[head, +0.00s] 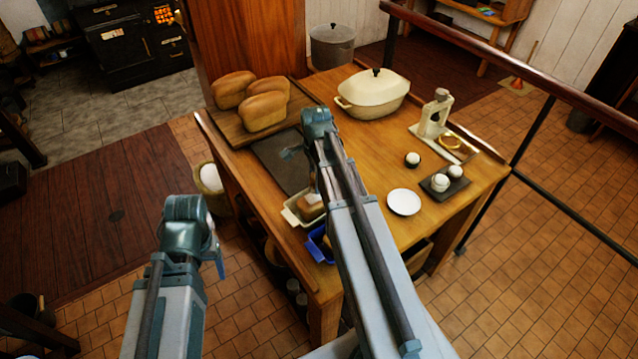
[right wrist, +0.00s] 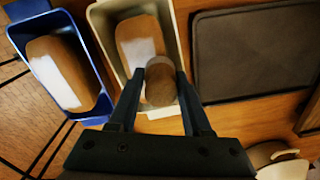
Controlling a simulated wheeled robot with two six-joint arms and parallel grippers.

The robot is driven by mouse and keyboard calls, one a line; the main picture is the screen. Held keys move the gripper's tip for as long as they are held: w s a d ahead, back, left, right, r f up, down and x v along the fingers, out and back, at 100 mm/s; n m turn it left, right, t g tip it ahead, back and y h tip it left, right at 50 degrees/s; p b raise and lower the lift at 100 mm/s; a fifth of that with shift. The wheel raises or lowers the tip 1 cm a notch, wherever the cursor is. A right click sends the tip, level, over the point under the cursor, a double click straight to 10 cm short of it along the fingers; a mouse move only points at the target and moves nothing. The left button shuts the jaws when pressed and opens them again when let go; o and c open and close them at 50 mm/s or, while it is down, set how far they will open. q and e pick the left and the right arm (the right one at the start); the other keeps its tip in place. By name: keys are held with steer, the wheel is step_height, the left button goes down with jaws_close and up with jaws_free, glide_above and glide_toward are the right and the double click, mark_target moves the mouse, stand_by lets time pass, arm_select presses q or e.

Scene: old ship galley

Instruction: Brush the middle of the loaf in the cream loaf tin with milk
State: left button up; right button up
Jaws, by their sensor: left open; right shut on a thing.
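The cream loaf tin (head: 291,215) stands near the table's left edge in the head view, partly behind my right arm. It also shows in the right wrist view (right wrist: 101,28), with a brown loaf (right wrist: 130,28) inside that bears a whitish patch on its top. My right gripper (right wrist: 160,74) is shut on a brown round-ended thing (right wrist: 160,82), seen end-on, seemingly the brush. It is over the loaf and hides part of it; its lower end and any contact are hidden. My left gripper (head: 218,262) is open and empty, off the table's left side.
A blue tin (right wrist: 18,40) with another white-patched loaf (right wrist: 62,75) stands beside the cream tin.

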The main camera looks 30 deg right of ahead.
steer(key=shift+d, duration=0.15)
steer(key=shift+w+d+f, duration=0.1)
steer(key=shift+d, duration=0.6)
steer(key=shift+s+d, duration=0.15)
steer(key=shift+s, duration=0.9)
steer(key=shift+s+d, duration=0.15)
steer(key=shift+s, duration=0.85)
steer(key=shift+r, duration=0.2)
step_height(320, 180, up, 6)
steer(key=p, duration=0.6)
step_height(320, 180, up, 3)
steer(key=p, duration=0.3)
steer(key=shift+f, duration=0.1)
